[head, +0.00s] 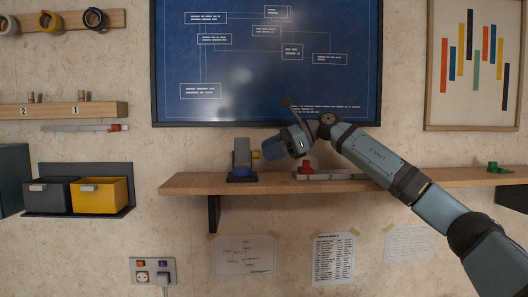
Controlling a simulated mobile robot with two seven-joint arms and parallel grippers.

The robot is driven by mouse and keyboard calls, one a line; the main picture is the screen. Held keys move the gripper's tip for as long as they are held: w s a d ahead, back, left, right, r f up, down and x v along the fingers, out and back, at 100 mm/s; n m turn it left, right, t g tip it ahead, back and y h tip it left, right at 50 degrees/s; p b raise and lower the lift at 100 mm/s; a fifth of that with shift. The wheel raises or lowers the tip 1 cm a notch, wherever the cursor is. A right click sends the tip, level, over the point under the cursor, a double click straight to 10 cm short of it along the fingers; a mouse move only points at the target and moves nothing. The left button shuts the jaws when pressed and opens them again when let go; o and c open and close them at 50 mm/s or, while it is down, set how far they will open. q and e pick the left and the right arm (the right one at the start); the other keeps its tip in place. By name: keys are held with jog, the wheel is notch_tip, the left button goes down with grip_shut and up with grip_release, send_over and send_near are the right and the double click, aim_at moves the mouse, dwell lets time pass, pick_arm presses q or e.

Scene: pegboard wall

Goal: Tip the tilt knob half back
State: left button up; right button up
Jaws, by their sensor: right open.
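A small device (241,154) with a grey upright body and a blue base stands on the wooden shelf, left of my right gripper. The jaws are open. Whether a finger touches the knob cannot be told from this view, and the gripper may hide part of it. My left gripper is not in view.
On the shelf (200,184), a red knob-like part (306,167) and a grey bar (338,174) lie right of the device, below my right arm. A green item (494,168) sits far right. A blue board (230,90) hangs behind. The shelf's left end is clear.

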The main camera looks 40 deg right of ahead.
jog(key=shift+x, duration=0.95)
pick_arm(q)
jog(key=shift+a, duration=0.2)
